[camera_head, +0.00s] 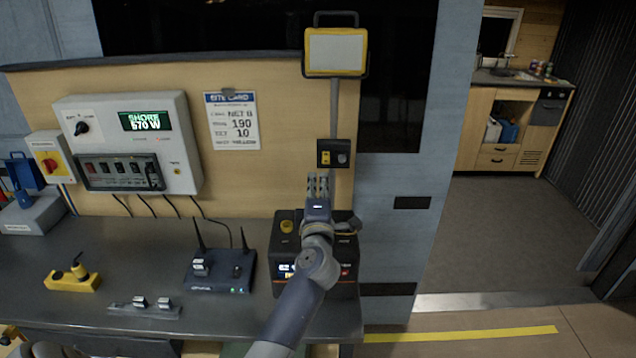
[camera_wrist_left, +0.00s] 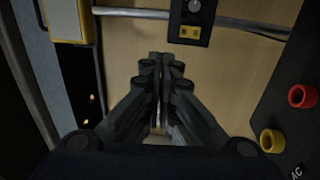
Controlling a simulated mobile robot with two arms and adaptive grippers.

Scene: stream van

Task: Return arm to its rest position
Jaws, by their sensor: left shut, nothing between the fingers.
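My left gripper (camera_head: 318,182) is shut and empty in the head view. It is raised in front of the wooden back panel, over a dark power box (camera_head: 346,277) on the bench. My arm hides part of that box. In the left wrist view my gripper (camera_wrist_left: 160,65) points at the panel, with its fingers together. A black socket plate (camera_head: 333,153) sits just above the fingertips in the head view, and it also shows in the left wrist view (camera_wrist_left: 190,20). I cannot tell whether the fingertips touch anything. My right gripper is not in view.
A grey bench (camera_head: 150,245) carries a router with antennas (camera_head: 220,272), a yellow block (camera_head: 72,280) and a small grey strip (camera_head: 145,307). A control panel (camera_head: 130,145) and a paper card (camera_head: 232,120) are on the wall. Open floor (camera_head: 500,240) lies to the right.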

